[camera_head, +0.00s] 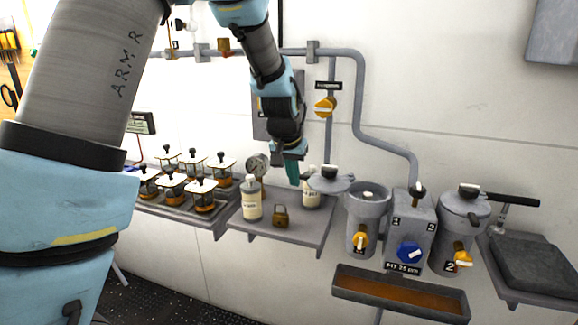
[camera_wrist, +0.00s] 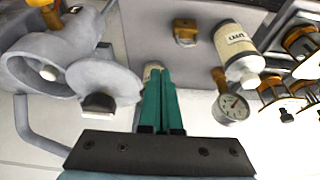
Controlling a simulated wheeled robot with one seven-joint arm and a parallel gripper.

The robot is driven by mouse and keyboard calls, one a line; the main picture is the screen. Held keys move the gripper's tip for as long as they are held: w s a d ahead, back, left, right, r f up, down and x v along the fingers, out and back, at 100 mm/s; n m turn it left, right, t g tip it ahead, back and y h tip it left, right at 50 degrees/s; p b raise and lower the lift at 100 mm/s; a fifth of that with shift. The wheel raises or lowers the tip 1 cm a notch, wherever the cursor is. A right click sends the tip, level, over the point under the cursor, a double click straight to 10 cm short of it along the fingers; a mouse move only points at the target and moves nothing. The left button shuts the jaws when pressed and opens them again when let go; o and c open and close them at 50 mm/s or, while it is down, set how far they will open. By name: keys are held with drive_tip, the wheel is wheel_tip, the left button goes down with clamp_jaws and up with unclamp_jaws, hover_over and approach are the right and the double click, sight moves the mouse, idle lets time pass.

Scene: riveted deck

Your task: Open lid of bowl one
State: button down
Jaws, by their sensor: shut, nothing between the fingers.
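In the wrist view the lid (camera_wrist: 112,78) sits beside the open bowl (camera_wrist: 40,62), at the left. My gripper (camera_head: 292,180) has teal fingers, shut and empty, just left of the lid and above the small shelf. In the wrist view the fingers (camera_wrist: 160,80) are together and appear apart from the lid.
Bowl two (camera_head: 462,218) stands right of the valve block (camera_head: 408,230), lid on. A tray (camera_head: 400,293) hangs below. Pipes run along the wall.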

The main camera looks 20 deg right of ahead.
drive_tip(key=shift+w+d, duration=0.7)
drive_tip(key=shift+w, duration=0.1)
drive_tip(key=w, duration=0.2)
drive_tip(key=w+d+m+b, duration=0.1)
drive_tip(key=shift+w+d+m, duration=0.2)
drive_tip(key=shift+w+m, duration=0.1)
drive_tip(key=shift+w, duration=0.05)
drive_tip(key=shift+s+a, duration=0.1)
drive_tip(key=shift+a, duration=0.05)
